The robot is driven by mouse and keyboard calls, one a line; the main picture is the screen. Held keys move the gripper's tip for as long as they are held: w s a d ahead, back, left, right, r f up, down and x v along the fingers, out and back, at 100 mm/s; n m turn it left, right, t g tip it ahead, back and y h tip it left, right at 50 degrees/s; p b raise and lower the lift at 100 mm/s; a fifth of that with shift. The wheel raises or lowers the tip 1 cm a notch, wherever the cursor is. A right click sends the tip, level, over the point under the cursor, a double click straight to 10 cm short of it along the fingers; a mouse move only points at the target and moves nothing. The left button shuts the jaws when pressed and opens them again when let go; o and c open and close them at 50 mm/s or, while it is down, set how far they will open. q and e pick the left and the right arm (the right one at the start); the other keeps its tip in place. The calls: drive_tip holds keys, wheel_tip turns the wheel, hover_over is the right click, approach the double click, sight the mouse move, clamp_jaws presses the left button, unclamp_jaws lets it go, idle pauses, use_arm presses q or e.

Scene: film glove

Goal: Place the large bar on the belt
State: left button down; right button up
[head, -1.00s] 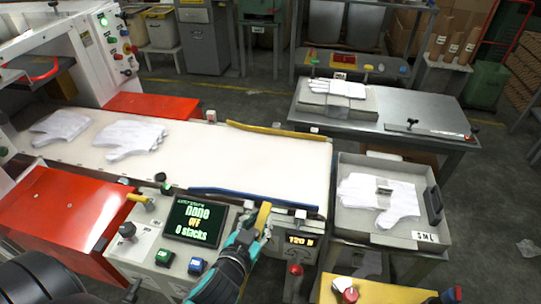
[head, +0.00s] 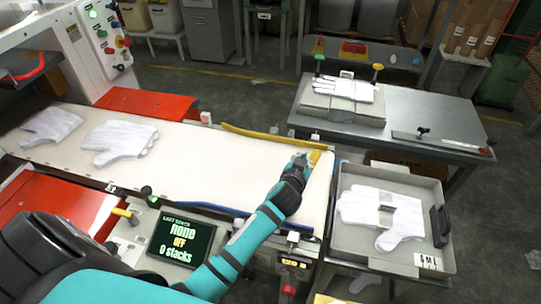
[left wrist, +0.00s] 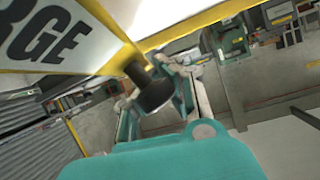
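The white belt (head: 222,165) runs across the left and middle of the head view, with gloves on its left part. My left gripper (head: 303,163) is over the belt's right end and shut on the large bar. A small yellow part of the bar (head: 315,157) shows at the fingertips; the rest is hidden. In the left wrist view the bar (left wrist: 60,35) is white and yellow with the letters "RGE", and its black knob (left wrist: 155,92) sits between the fingers. I cannot tell whether the bar touches the belt. My right gripper is not in view.
A yellow rail (head: 265,134) and a blue rail (head: 205,205) edge the belt. A control panel with a screen (head: 180,238) stands in front. A grey tray (head: 385,262) with a glove stack is at the right. A steel table (head: 420,115) stands behind it.

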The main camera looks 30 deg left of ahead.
use_arm(q)
drive_tip(key=p, duration=0.2)
hover_over(276, 167)
drive_tip(key=shift+w+d+f, duration=0.15)
drive_tip(key=shift+f, duration=0.25)
drive_tip(key=shift+a+f, duration=0.15)
drive_tip(key=shift+a, duration=0.05)
drive_tip(key=shift+f, duration=1.65)
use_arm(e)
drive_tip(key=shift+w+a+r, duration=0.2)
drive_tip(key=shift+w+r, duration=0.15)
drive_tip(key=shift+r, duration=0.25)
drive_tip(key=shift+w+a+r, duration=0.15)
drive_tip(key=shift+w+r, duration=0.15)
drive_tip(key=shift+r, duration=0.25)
use_arm(q)
drive_tip(key=shift+f+b, duration=0.5)
drive_tip(key=shift+b, duration=0.1)
drive_tip(key=shift+d, duration=0.1)
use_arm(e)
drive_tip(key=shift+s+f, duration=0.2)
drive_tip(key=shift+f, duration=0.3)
use_arm(q)
drive_tip(key=shift+s+f, duration=0.1)
drive_tip(key=shift+s, duration=0.1)
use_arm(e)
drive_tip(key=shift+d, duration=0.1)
